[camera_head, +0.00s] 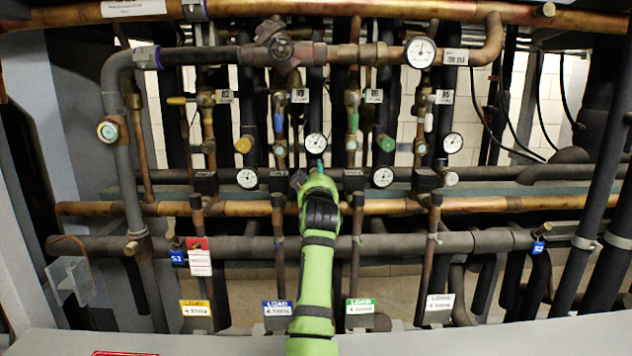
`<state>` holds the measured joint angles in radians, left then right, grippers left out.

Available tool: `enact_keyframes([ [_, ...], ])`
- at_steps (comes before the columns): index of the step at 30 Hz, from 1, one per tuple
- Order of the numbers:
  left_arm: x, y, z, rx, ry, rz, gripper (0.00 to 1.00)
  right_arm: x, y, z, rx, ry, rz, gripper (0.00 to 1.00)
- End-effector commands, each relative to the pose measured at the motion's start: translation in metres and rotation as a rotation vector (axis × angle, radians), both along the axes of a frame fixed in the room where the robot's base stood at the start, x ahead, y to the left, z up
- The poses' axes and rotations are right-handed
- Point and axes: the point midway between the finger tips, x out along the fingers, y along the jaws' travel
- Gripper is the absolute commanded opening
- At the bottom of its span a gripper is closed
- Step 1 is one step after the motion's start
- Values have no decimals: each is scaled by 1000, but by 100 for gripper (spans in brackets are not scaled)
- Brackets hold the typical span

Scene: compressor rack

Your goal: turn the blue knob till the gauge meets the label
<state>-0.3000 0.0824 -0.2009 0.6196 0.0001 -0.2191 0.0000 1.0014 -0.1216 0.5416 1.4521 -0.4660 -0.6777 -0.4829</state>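One green and black arm of mine rises from the bottom centre, leaning slightly right, and I take it as my left. Its gripper (306,178) is at the middle pipes, small and mostly hidden by its wrist, so its fingers cannot be made out. A small teal-blue piece (320,164) shows just above the wrist; I cannot tell if it is the blue knob, or if the gripper touches it. A round white gauge (316,143) sits just above it, its needle too small to read. A blue-banded LOAD label (277,308) hangs below left. My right gripper is not in view.
Other gauges (382,177) and yellow (243,145) and green (386,143) knobs stand close by. Copper and dark pipes crowd around the wrist. Yellow (195,308), green (360,306) and white (439,302) labels hang below. A pale ledge (480,335) crosses the front.

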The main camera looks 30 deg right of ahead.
Motion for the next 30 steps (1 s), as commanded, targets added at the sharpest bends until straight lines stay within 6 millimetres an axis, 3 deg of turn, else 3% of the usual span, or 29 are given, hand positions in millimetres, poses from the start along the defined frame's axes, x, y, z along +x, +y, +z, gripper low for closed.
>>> enact_keyframes([
  [8, 0, 0, 0, 0, 0, 1, 56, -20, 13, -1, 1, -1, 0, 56],
  [21, 0, -1, 0, -2, 0, 2, 56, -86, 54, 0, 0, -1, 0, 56],
  [30, 0, -2, 0, -2, 0, 2, 56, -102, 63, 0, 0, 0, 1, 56],
])
